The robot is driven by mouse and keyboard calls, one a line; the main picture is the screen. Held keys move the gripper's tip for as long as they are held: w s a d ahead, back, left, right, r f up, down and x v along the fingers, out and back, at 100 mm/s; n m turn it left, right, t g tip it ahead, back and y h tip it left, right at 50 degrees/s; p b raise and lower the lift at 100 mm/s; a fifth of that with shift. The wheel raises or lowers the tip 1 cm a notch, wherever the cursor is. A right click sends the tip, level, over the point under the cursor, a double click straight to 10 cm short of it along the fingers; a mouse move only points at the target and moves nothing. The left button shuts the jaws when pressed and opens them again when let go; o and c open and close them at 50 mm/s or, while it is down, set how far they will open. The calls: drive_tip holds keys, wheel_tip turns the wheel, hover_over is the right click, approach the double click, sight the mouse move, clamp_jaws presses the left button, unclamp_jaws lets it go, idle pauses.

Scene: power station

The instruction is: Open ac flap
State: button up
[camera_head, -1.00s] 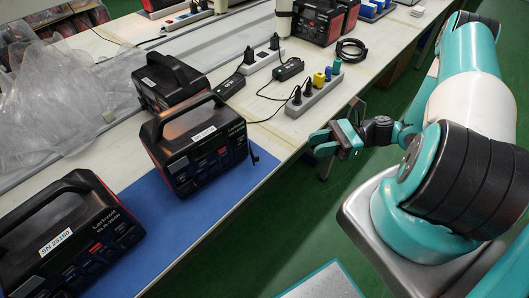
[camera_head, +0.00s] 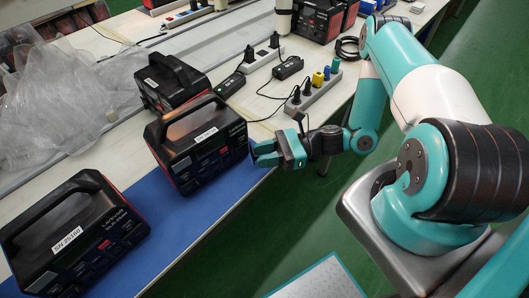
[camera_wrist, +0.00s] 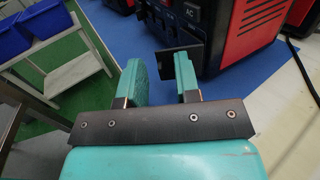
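The black-and-red power station (camera_head: 198,146) stands near the table's edge on the blue mat. It also shows in the wrist view (camera_wrist: 240,36), with an "AC" label near its top. A thin black flap (camera_wrist: 179,66) stands out from its front in the wrist view, swung away from the body. My gripper (camera_head: 266,154) is at the station's right front corner in the head view. In the wrist view my gripper (camera_wrist: 160,72) is open, with a gap between its teal fingers. The flap is just beyond the right finger's tip; I cannot tell whether they touch.
Another station (camera_head: 74,236) stands at front left and one more (camera_head: 170,82) behind. A power strip (camera_head: 315,92) with plugs and cables lies right of the middle station. Green floor (camera_head: 300,215) is free beside the table. Blue bins (camera_wrist: 42,20) stand on a rack.

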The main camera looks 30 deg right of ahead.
drive_tip(key=shift+c, duration=0.2)
clamp_jaws()
drive_tip(key=g, duration=0.1)
drive_tip(key=n+g+b, duration=0.1)
drive_tip(key=b, duration=0.1)
drive_tip(key=shift+w+d+f+n+g+y, duration=0.25)
drive_tip(key=shift+d+n+g+y, duration=0.05)
drive_tip(key=shift+d+n+g, duration=0.1)
drive_tip(key=shift+w+d+n+g+b, duration=0.1)
drive_tip(key=shift+d+n+g+b, duration=0.05)
drive_tip(key=shift+n+g+b, duration=0.4)
drive_tip(key=shift+w+d+n+g, duration=0.1)
drive_tip(key=shift+d+n+g, duration=0.1)
drive_tip(key=shift+n+g, duration=0.55)
drive_tip(key=shift+w+d+r+g+b, duration=0.1)
drive_tip(key=shift+r+g+b, duration=0.1)
drive_tip(key=shift+g, duration=0.3)
drive_tip(key=shift+d+r+g+b, duration=0.1)
drive_tip(key=shift+g+b, duration=0.1)
drive_tip(key=shift+g, duration=0.3)
drive_tip(key=shift+o, duration=0.2)
unclamp_jaws()
